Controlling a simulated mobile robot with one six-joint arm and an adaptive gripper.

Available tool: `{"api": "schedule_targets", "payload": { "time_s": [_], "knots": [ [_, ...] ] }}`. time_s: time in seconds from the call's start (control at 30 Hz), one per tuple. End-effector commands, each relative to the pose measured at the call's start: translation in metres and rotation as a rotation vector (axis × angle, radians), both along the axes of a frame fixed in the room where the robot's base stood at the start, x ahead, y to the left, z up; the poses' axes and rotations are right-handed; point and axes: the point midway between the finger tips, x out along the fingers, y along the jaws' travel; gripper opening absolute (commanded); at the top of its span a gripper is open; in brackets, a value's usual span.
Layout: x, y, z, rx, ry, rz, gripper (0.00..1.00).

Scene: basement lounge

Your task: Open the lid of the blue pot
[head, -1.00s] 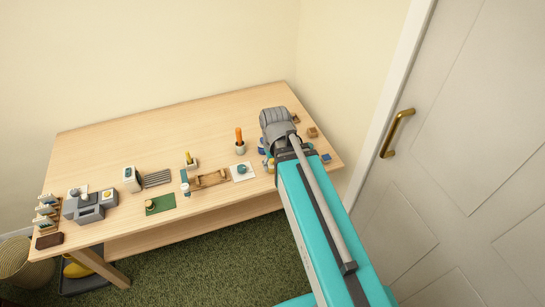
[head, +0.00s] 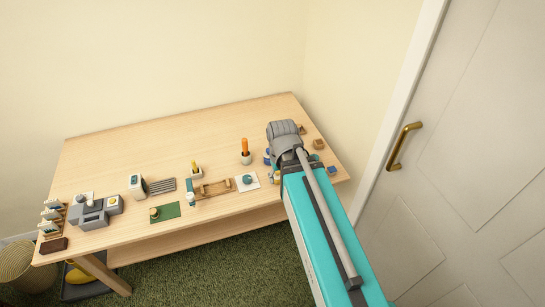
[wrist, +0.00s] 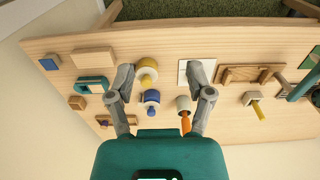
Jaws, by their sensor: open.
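The blue pot (wrist: 152,97) stands on the table in the wrist view, a small round blue-and-white thing with a dark blue knob-like part. It shows partly in the head view (head: 267,157), beside my gripper, which covers some of it. My gripper (wrist: 161,71) is open above the table, with one finger on each side of the picture. The blue pot lies between the fingers in the wrist view, nearer the left one. Nothing is held. I cannot tell the height between the fingertips and the pot.
A similar yellow pot (wrist: 147,72) stands close to the blue one. A grey cup (wrist: 183,103) with an orange-handled tool is near the right finger. A white square (wrist: 183,74) and a wooden tray (wrist: 243,75) lie beyond. The table (head: 130,150) has free room at the back.

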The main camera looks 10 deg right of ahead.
Motion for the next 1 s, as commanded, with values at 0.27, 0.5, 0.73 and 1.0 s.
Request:
{"api": "schedule_targets", "payload": {
  "time_s": [0.27, 0.5, 0.73, 1.0],
  "knots": [
    [0.056, -0.003, 0.009, 0.000, 0.000, 0.304, 0.67],
    [0.108, -0.006, 0.017, 0.000, 0.000, 0.635, 0.67],
    [0.158, -0.009, 0.025, 0.001, 0.000, 0.953, 0.67],
    [0.212, -0.013, 0.032, 0.001, 0.000, 1.307, 0.67]
  ]
}}
